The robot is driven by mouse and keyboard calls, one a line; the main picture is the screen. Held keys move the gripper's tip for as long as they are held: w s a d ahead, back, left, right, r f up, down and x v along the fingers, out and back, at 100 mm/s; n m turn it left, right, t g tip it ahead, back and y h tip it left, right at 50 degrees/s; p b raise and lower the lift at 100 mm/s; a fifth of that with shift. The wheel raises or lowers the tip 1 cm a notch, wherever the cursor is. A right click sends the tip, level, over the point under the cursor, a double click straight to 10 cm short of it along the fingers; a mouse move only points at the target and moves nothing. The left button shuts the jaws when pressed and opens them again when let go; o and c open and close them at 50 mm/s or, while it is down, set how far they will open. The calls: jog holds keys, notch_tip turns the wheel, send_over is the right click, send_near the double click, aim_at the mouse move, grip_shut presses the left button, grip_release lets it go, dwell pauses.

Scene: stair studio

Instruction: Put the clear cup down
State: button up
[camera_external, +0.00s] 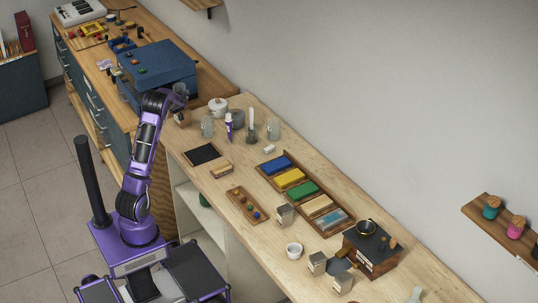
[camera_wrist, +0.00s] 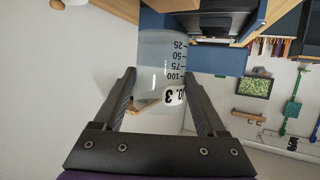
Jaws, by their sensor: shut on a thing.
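The clear cup (camera_wrist: 158,62) is a translucent measuring cup with black graduation marks and printed numbers. In the wrist view it stands between the two dark fingers of my gripper (camera_wrist: 160,76), which is shut on it. In the external view my gripper (camera_external: 181,101) is at the end of the raised purple arm, near the blue box and the far end of the light wooden bench (camera_external: 228,183).
A white pot (camera_external: 218,106), a clear glass vessel (camera_external: 208,127) and a purple bottle (camera_external: 228,126) stand close on the right. A black mat (camera_external: 202,154) and a tray of coloured blocks (camera_external: 318,226) lie nearer.

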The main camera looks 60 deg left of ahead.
jog(key=shift+f, duration=1.65)
jog(key=shift+f, duration=0.1)
jog(key=shift+f+b, duration=0.15)
jog(key=shift+b, duration=0.25)
jog(key=o, duration=1.3)
jog(key=shift+r, duration=0.25)
jog(key=p+v, duration=0.1)
jog(key=v, duration=1.1)
